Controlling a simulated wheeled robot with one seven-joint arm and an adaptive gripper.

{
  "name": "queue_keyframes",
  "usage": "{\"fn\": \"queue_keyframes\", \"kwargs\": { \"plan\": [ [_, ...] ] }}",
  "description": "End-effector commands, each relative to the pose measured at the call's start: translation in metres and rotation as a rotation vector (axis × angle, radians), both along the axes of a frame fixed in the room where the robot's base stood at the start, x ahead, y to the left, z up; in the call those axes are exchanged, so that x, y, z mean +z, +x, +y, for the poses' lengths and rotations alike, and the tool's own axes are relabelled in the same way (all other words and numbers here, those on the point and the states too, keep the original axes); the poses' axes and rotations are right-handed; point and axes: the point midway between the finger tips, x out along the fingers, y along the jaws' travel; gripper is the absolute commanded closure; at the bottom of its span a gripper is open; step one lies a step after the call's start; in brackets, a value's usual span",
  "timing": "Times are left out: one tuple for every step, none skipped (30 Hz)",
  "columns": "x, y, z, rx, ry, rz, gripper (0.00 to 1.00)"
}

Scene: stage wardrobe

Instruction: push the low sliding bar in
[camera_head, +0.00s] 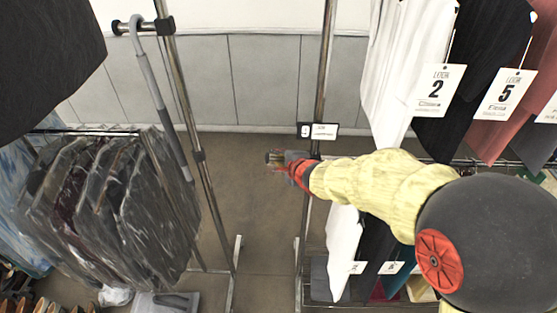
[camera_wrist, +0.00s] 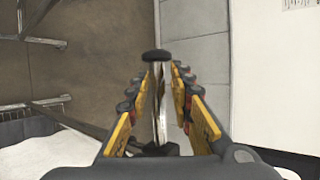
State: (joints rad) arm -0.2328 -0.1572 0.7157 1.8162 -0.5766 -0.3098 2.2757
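My gripper (camera_head: 274,158) is at the left side of the right rack's upright, low above the floor gap between the two racks. In the wrist view my gripper (camera_wrist: 158,80) has a finger on each side of a thin silver bar (camera_wrist: 160,92) with a black end cap (camera_wrist: 153,55). The fingertips come close to the bar, but I cannot tell whether they press on it. In the head view, a low rail (camera_head: 432,161) shows in part on the right rack behind my arm; my arm hides much of it. I cannot tell whether it is the same bar.
A small label (camera_head: 319,130) sits on the right upright (camera_head: 325,75). Garments with number tags (camera_head: 437,90) hang at the right. The left rack holds bagged clothes (camera_head: 145,205) and a hooked cane (camera_head: 155,90). Bare floor (camera_head: 240,200) lies between the racks.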

Motion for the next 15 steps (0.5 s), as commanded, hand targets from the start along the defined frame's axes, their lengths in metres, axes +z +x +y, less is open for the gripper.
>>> {"fn": "queue_keyframes", "kwargs": {
  "plan": [
    [-0.004, -0.0016, -0.0004, 0.001, -0.003, 0.007, 0.86],
    [-0.0042, -0.0018, -0.0003, 0.0, -0.003, 0.007, 0.88],
    [-0.0046, -0.0019, -0.0004, 0.0, -0.003, 0.008, 0.9],
    [-0.0049, -0.0021, -0.0005, 0.0, -0.004, 0.008, 0.92],
    [-0.0051, -0.0022, -0.0005, 0.0, -0.004, 0.008, 0.94],
    [-0.0055, -0.0023, -0.0005, 0.0, -0.004, 0.009, 0.96],
    [-0.0058, -0.0025, -0.0005, 0.001, -0.005, 0.009, 0.97],
    [-0.0061, -0.0026, -0.0006, 0.001, -0.005, 0.01, 0.99],
    [-0.0064, -0.0027, -0.0006, 0.001, -0.005, 0.01, 1.0],
    [-0.0067, -0.0028, -0.0006, 0.001, -0.005, 0.011, 1.0],
    [-0.0069, -0.003, -0.0006, 0.001, -0.006, 0.011, 1.0],
    [-0.0073, -0.003, -0.0007, 0.001, -0.006, 0.012, 1.0],
    [-0.0075, -0.0032, -0.0007, 0.001, -0.006, 0.012, 1.0],
    [-0.0078, -0.0033, -0.0007, 0.001, -0.006, 0.013, 1.0],
    [-0.0081, -0.0034, -0.0007, 0.001, -0.006, 0.013, 1.0]
  ]
}}
